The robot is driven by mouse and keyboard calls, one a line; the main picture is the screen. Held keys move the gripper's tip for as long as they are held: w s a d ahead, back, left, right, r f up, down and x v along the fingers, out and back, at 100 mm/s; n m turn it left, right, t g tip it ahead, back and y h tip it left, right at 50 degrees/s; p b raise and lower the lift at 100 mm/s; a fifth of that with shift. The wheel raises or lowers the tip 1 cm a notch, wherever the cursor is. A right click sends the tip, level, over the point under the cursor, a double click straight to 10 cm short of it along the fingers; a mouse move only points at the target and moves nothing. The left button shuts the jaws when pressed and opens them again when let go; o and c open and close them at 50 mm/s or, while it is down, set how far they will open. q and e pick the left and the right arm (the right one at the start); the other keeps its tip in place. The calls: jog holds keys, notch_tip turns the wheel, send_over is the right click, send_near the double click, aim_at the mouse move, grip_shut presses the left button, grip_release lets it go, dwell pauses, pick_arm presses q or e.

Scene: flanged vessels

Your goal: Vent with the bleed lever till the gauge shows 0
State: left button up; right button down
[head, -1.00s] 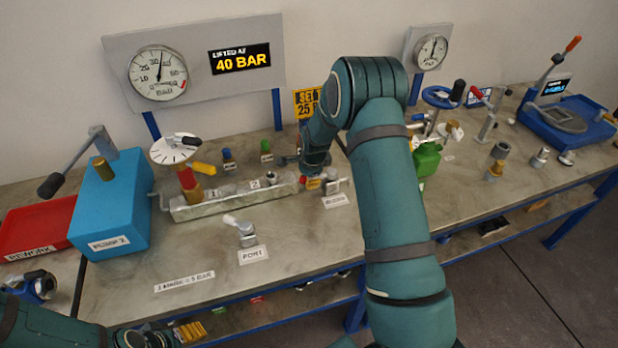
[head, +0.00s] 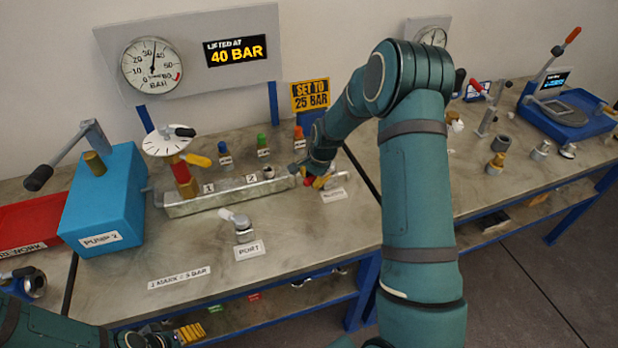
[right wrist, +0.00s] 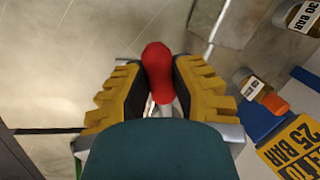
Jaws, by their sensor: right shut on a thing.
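The bleed lever's red knob (right wrist: 158,72) sits between the yellow-edged fingers of my right gripper (right wrist: 157,85), which is shut on it. In the head view my right gripper (head: 318,182) is at the right end of the grey manifold block (head: 225,193), and its wrist hides most of the lever. The large round gauge (head: 152,68) on the back panel has its needle nearly upright, between 30 and 40. A smaller gauge (head: 432,37) stands at the back right, partly hidden by my arm. My left gripper (head: 150,341) is at the bottom left edge, its fingers unclear.
A display reading 40 BAR (head: 236,50) is beside the large gauge. A SET TO 25 BAR sign (head: 310,95) and several coloured-capped valves stand behind the manifold. A blue pump box (head: 103,205) is at left.

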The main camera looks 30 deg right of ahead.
jog(key=n, duration=0.1)
jog(key=s+n+b, duration=0.1)
jog(key=s+d+n+y, duration=0.1)
jog(key=shift+s+f+n+b, duration=0.25)
jog(key=shift+n+b, duration=0.15)
jog(key=n, duration=0.1)
jog(key=s+d+n+g, duration=0.1)
jog(key=shift+s+n+y+b, duration=0.2)
jog(key=shift+n+y+b, duration=0.1)
jog(key=shift+b, duration=0.1)
jog(key=d+n, duration=0.1)
jog(key=s+d+n, duration=0.1)
jog(key=n, duration=0.1)
jog(key=shift+s+g, duration=0.15)
jog(key=shift+g, duration=0.15)
jog(key=shift+s+d+n+g+y, duration=0.2)
jog(key=shift+d+n, duration=0.25)
jog(key=shift+n, duration=0.45)
jog(key=shift+s+d+n+g+y, duration=0.15)
jog(key=shift+d+n, duration=0.25)
jog(key=shift+n, duration=0.5)
jog(key=c, duration=0.8)
grip_release()
jog(key=shift+d, duration=0.1)
jog(key=shift+o, duration=0.2)
jog(key=shift+w+r, duration=0.1)
jog(key=shift+r, duration=0.15)
